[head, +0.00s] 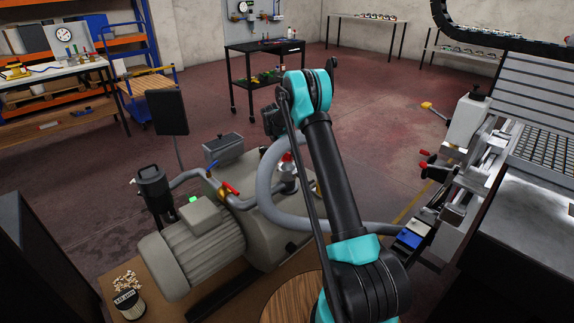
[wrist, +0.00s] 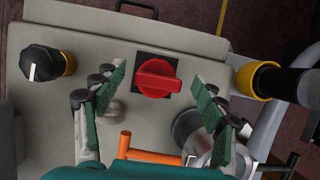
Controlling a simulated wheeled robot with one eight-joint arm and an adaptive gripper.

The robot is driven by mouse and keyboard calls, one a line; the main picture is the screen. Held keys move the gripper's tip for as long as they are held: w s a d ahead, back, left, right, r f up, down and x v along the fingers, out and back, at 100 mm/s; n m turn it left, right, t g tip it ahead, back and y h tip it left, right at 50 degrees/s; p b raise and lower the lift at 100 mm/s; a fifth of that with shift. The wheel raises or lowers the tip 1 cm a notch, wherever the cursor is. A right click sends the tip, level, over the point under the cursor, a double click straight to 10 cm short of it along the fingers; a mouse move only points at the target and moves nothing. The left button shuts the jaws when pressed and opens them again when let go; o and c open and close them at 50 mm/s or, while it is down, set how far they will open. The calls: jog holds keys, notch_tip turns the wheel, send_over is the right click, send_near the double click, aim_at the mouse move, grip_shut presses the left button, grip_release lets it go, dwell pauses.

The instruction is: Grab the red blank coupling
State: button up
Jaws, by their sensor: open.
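A red knob-like part (wrist: 157,78) sits on a black square plate on a grey-beige housing in the wrist view. It is the only red part in that view; I cannot tell for sure that it is the red blank coupling. My gripper (wrist: 158,73) is open, with its green-padded fingers to the left and right of the red part in the picture. Neither finger visibly touches it, and the gap in depth is unclear. In the head view a small red part (head: 287,157) shows beside my arm, above the grey hose. My fingers are not clear there.
A black knob on a yellow ring (wrist: 45,63) is at left, and a yellow-collared black pipe (wrist: 262,80) at right. An orange handle (wrist: 150,150) lies low.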

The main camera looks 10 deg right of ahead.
jog(key=x, duration=0.4)
jog(key=shift+w+f, duration=0.1)
jog(key=shift+f, duration=0.2)
jog(key=shift+c, duration=0.3)
jog(key=c, duration=1.4)
